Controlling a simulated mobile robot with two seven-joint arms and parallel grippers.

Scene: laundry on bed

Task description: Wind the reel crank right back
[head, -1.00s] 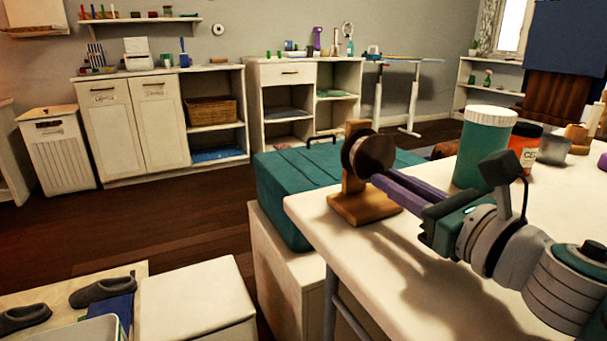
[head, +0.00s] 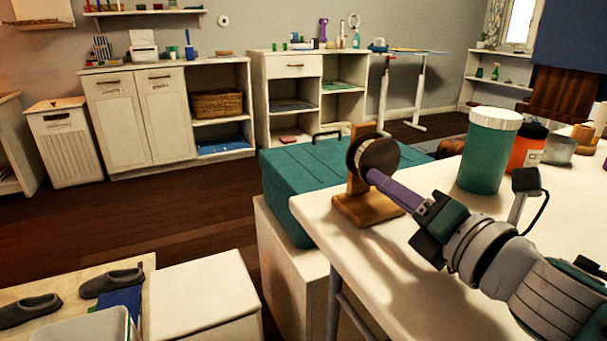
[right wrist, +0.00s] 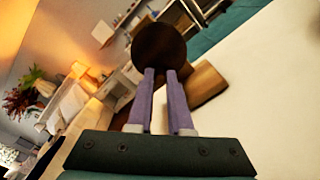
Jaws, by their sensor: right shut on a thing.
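The reel is a dark brown disc (head: 379,154) on a wooden stand (head: 366,210) near the table's left corner. My right gripper (head: 374,177) reaches it from the right with its purple fingers. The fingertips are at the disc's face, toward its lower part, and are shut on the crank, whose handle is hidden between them. In the right wrist view, both fingers run up to the lower edge of the dark disc (right wrist: 158,43), with a narrow gap between them. The stand (right wrist: 207,83) shows to their right. My left gripper is not in view.
The white table (head: 430,290) holds a green jar (head: 488,155) with a white lid and an orange bottle (head: 527,150) behind the reel's right side. A teal chest (head: 300,185) stands just beyond the table's left edge. The tabletop in front of the stand is clear.

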